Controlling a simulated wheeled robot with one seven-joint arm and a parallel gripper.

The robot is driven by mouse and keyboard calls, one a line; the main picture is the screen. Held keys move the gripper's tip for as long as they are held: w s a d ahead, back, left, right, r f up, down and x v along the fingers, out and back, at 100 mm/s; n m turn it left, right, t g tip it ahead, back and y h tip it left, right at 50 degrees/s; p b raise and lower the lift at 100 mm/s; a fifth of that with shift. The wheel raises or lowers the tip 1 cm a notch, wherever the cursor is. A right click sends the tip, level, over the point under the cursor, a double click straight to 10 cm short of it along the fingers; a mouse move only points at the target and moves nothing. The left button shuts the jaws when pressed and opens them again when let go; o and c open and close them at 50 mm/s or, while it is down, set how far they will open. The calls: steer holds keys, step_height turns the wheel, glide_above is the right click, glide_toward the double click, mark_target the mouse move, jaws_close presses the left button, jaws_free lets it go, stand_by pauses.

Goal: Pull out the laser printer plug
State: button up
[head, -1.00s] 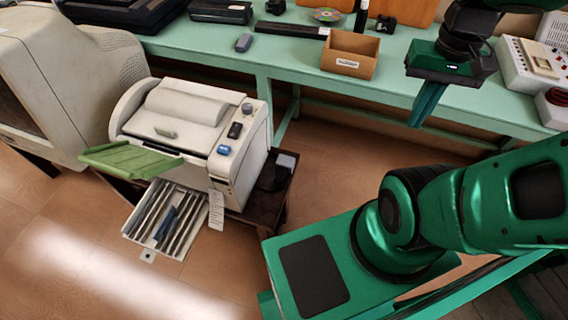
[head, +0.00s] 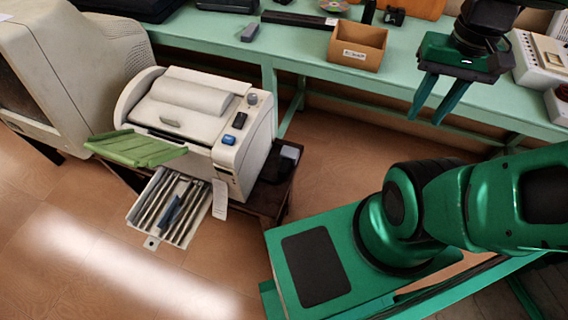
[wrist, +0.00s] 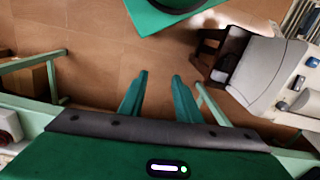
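The laser printer (head: 178,118), a cream machine with a green tray (head: 136,149) and a blue button, stands on a low dark stand at left of centre. Beside its right side, on the stand, is a small dark block with a grey top (head: 289,153), perhaps the socket and plug; I cannot make out the plug itself. The printer (wrist: 262,72) and the dark block (wrist: 226,65) also show at the right of the wrist view. My gripper (head: 425,118) is open and empty, pointing down by the bench's front edge, well right of the printer. Its fingers (wrist: 160,75) are apart in the wrist view.
A green bench (head: 300,50) runs behind, holding a cardboard box (head: 357,50), a disc and devices. A bulky beige monitor (head: 85,75) stands left of the printer. A slotted tray (head: 170,207) juts out at the printer's front. Floor right of the stand is clear.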

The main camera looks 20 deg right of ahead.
steer(key=shift+o, duration=1)
steer(key=w+a+f, duration=0.1)
steer(key=w+f, duration=0.2)
steer(key=w, duration=0.4)
steer(key=shift+w+a+g, duration=0.2)
steer(key=shift+g, duration=0.2)
steer(key=m+g+y, duration=0.1)
steer(key=g+y, duration=0.2)
glide_toward(284, 166)
steer(key=x, duration=0.8)
steer(key=shift+s+a+f, duration=0.1)
steer(key=shift+s+f, duration=0.05)
